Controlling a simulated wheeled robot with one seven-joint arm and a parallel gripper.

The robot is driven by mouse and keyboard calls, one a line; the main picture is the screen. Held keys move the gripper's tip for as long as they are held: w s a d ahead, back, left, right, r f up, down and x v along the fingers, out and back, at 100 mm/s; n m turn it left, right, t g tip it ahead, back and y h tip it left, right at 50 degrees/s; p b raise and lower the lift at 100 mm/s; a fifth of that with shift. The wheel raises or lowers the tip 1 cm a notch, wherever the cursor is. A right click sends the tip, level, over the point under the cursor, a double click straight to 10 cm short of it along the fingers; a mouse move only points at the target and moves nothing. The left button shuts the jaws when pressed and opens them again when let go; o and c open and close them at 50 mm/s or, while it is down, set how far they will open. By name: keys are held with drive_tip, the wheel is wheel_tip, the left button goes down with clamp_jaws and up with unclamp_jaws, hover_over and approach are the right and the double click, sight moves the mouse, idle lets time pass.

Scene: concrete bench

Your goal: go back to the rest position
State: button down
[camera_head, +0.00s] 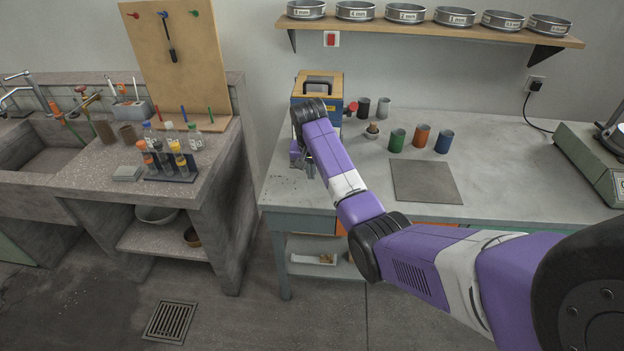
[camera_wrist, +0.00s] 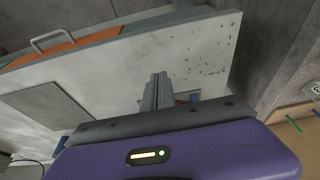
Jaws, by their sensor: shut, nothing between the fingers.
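My gripper (camera_wrist: 158,92) is shut and empty in the wrist view, with its fingers together above the pale bench top (camera_wrist: 205,50). In the head view my gripper (camera_head: 302,160) hangs at the left end of the bench (camera_head: 500,180), in front of a blue and wooden box (camera_head: 335,85). My purple arm reaches in from the right and hides part of the bench. The fingertips are small in the head view, and whether they touch the bench cannot be told.
Green (camera_head: 397,140), orange (camera_head: 421,135) and blue (camera_head: 444,141) cups stand on the bench behind a grey mat (camera_head: 425,181). A stone sink counter (camera_head: 95,185) with a rack of tubes (camera_head: 172,174) stands at the left. A shelf (camera_head: 430,31) of sieves hangs above.

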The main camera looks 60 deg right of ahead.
drive_tip(key=shift+v, duration=2.1)
